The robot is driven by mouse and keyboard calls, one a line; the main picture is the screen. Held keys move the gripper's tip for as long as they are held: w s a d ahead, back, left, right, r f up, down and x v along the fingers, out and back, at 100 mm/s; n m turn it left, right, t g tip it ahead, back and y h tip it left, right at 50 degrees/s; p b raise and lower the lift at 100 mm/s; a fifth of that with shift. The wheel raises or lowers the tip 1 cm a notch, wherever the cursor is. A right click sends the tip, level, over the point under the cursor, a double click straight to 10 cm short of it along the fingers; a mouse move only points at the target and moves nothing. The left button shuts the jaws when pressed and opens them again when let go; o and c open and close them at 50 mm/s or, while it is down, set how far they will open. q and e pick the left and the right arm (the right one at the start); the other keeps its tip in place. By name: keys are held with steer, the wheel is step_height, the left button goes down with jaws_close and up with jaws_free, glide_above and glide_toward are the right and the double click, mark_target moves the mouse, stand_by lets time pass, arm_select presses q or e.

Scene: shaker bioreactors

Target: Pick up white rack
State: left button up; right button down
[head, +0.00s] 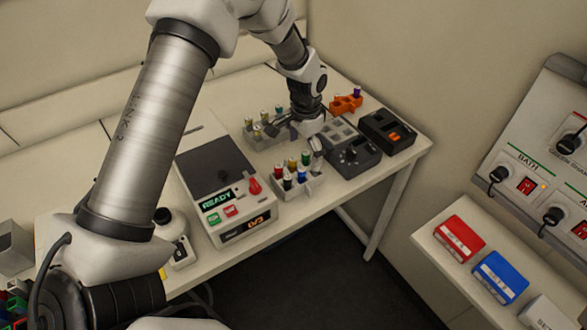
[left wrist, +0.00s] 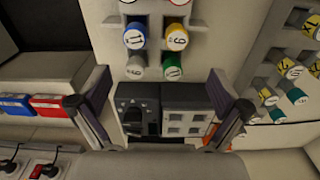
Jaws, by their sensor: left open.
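The white rack (head: 312,187) stands on the white bench in the head view. It holds several vials with red, green, blue, black and white caps. In the left wrist view the white rack (left wrist: 153,42) is at the top middle, with numbered caps facing the camera. My left gripper (head: 301,145) is above the bench at the rack's far side, pointing down. In the left wrist view its two fingers (left wrist: 157,88) are spread wide, with nothing held between them. I cannot tell whether a finger touches the rack. My right gripper is not in view.
A grey rack (head: 262,140) with vials stands just behind the white one. A machine reading READY (head: 215,165) is to its left. A dark device with a knob (head: 352,158), another dark device (head: 388,133) and an orange holder (head: 346,104) are to the right.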

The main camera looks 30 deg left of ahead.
mark_target(297, 178)
arm_select(q)
steer(key=f+p, duration=0.1)
steer(key=f, duration=0.1)
steer(key=f+p, duration=0.1)
steer(key=f, duration=0.2)
steer(key=f+p, duration=0.1)
steer(key=f, duration=0.1)
steer(key=shift+s+d+f, duration=0.2)
steer(key=shift+s+d, duration=0.05)
steer(key=shift+s, duration=0.15)
steer(key=shift+w+a+f, duration=0.1)
steer(key=shift+f, duration=0.2)
steer(key=shift+r, duration=0.1)
steer(key=c, duration=1.1)
steer(key=shift+c, duration=0.4)
steer(key=shift+r, duration=0.1)
